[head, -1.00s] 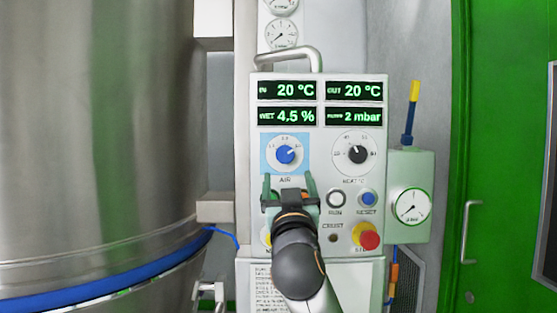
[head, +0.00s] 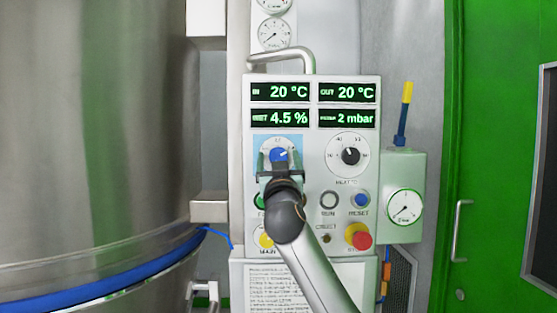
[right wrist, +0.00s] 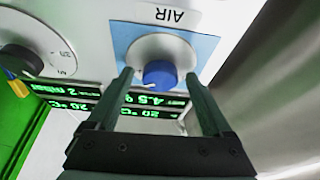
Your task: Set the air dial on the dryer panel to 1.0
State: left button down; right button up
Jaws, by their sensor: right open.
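The air dial (head: 279,155) is a blue knob on a light blue square, at the upper left of the dryer panel (head: 312,185). In the right wrist view the blue knob (right wrist: 160,74) sits on a round pale base under the word AIR. My right gripper (head: 278,158) is open, its fingers pointing at the panel on either side of the knob. In the right wrist view its fingertips (right wrist: 158,76) straddle the knob with gaps on both sides; I cannot tell whether they reach its depth. The dial's lower scale is hidden by the gripper. My left gripper is not in view.
A black heater dial (head: 350,156) is right of the air dial. Below are the reset button (head: 361,200) and a red stop button (head: 361,240). Displays and a metal handle (head: 282,54) are above. A large steel vessel (head: 95,130) stands at the left.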

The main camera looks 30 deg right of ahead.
grip_shut()
dwell(0.5)
